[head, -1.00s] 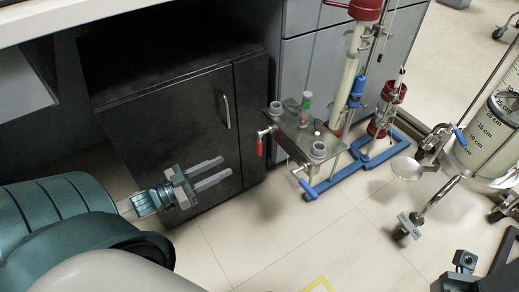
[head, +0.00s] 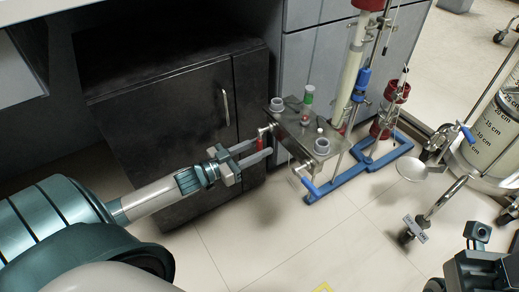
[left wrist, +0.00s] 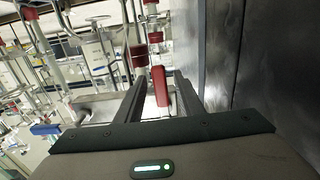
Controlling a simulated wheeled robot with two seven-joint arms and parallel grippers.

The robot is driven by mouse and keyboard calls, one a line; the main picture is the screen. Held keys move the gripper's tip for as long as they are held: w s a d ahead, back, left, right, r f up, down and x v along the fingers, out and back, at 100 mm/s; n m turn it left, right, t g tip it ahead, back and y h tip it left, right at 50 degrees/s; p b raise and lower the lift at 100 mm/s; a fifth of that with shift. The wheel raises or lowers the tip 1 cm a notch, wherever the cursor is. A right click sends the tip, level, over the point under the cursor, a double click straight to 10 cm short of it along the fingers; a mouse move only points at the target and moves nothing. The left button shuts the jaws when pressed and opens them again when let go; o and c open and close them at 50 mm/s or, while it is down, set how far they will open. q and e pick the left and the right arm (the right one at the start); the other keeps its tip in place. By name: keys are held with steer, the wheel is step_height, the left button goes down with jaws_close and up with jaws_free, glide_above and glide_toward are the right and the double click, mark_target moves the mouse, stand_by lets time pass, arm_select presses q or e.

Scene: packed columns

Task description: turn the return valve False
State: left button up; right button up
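A metal box (head: 296,135) on a blue-footed stand carries a valve with a red lever handle (head: 260,139) on its left side and one with a blue handle (head: 311,187) at its front. I cannot tell by label which is the return valve. My left gripper (head: 259,147) is open at the red handle, partly hiding it. In the left wrist view the red handle (left wrist: 160,86) stands between the two spread fingers, with gaps on both sides; contact does not show. My right gripper is not clearly seen; only dark parts show at the lower right.
A black cabinet (head: 165,125) stands close behind and left of my left gripper. Glass columns (head: 349,75) rise behind the metal box. A large graduated cylinder (head: 490,130) stands at the right. The floor (head: 270,235) in front is clear.

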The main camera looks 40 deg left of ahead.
arm_select(q)
steer(key=shift+w+d, duration=0.1)
steer(key=shift+w, duration=0.15)
jaws_close()
